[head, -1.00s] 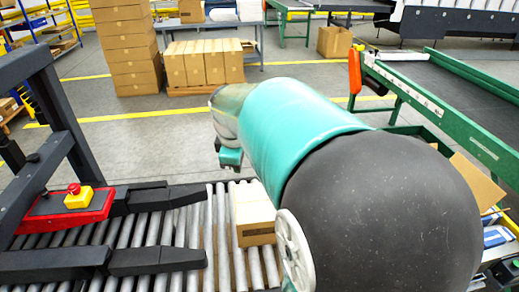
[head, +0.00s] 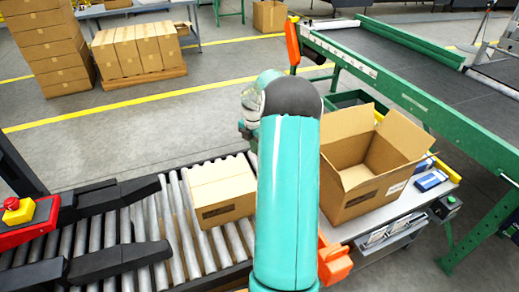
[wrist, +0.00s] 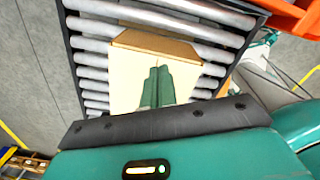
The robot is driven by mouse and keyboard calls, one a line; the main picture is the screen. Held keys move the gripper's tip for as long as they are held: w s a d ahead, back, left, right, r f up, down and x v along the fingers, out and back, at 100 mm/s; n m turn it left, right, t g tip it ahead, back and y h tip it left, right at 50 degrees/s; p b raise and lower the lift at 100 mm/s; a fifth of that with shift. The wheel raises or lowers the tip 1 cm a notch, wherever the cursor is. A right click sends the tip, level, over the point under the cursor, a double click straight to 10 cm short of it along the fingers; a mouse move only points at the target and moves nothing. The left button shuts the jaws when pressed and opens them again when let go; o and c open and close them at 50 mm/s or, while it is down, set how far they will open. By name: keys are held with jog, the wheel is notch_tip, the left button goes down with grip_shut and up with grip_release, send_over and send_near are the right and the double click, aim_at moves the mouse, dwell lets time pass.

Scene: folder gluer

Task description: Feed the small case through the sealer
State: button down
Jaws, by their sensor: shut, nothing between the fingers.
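The small case (head: 220,192), a closed tan carton, lies on the roller conveyor (head: 180,232), to the right of the sealer. The sealer shows at the left edge as dark bars (head: 118,262) and a red panel (head: 28,222) with a red button on yellow. My gripper's green fingers (wrist: 157,88) are together and empty in the wrist view. They overlap the case (wrist: 125,72) in that view; whether they touch it I cannot tell. In the head view my arm hides the fingers.
An open carton (head: 350,190) stands on a worktable (head: 375,228) to the right of the conveyor, beside a blue box (head: 431,180). A green-framed belt conveyor (head: 400,95) runs along the right. Stacked cartons (head: 42,42) stand at the back left. The floor behind the rollers is clear.

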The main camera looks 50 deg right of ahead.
jog(key=shift+s+d+f+n, duration=0.15)
jog(key=shift+s+d+f, duration=0.15)
jog(key=shift+d+f, duration=0.2)
jog(key=shift+s+d+f+n, duration=0.15)
jog(key=shift+s+d+f, duration=0.1)
jog(key=shift+d+f, duration=0.25)
